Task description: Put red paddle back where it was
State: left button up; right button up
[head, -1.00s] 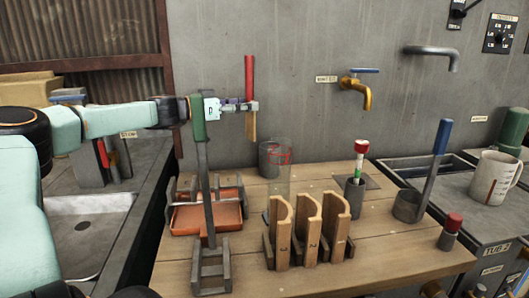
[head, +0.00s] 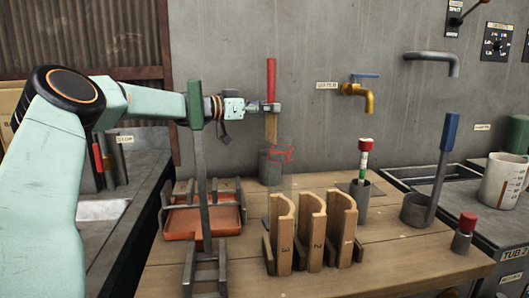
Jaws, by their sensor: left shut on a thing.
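The red paddle (head: 271,80) has a red handle on top and a wooden lower part. It is upright in the head view, in front of the grey wall. My left gripper (head: 272,106) is shut on it around the middle. The paddle's lower end is just above or at the mouth of a dark grey cup (head: 270,170) at the back of the table; I cannot tell whether it is inside. A clear vessel with red marks (head: 281,155) overlaps the cup. My right gripper is not in view.
A green-handled tool (head: 195,105) stands in a front holder, before my left arm. Numbered wooden holders (head: 312,235) stand mid-table. An orange tray (head: 185,224) is at left. A blue-handled tool (head: 449,132) stands in a cup at right. A brass tap (head: 366,100) is on the wall.

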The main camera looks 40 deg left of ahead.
aim_at(269, 133)
pick_arm(q)
notch_tip(269, 133, down, 7)
jog(key=shift+s+a+r+b, duration=0.1)
jog(key=shift+a+r+b, duration=0.05)
jog(key=shift+b, duration=0.6)
jog(key=shift+f, duration=0.6)
notch_tip(269, 133, down, 4)
jog(key=shift+f+b, duration=0.1)
jog(key=shift+b, duration=0.6)
jog(key=shift+f+b, duration=0.1)
jog(key=shift+b, duration=0.25)
jog(key=o, duration=1.2)
